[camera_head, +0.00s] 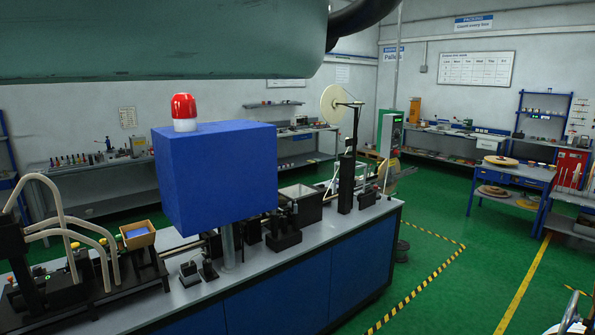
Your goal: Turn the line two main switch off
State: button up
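I cannot make out a main switch or a line-two label in this view. A blue box (215,175) stands on a grey post above the near workbench, with a red beacon (184,108) on top. No switch shows on its two visible side faces; its other sides are hidden. My gripper is not in view. A large grey-green shape, which seems to be part of my arm, covers the top left and middle.
The long workbench (347,230) with blue panels carries small machines, pale curved tubes (62,215) and a tape reel (335,103). Blue tables (512,178) stand at right. Green floor (450,290) with striped and yellow lines is open between them.

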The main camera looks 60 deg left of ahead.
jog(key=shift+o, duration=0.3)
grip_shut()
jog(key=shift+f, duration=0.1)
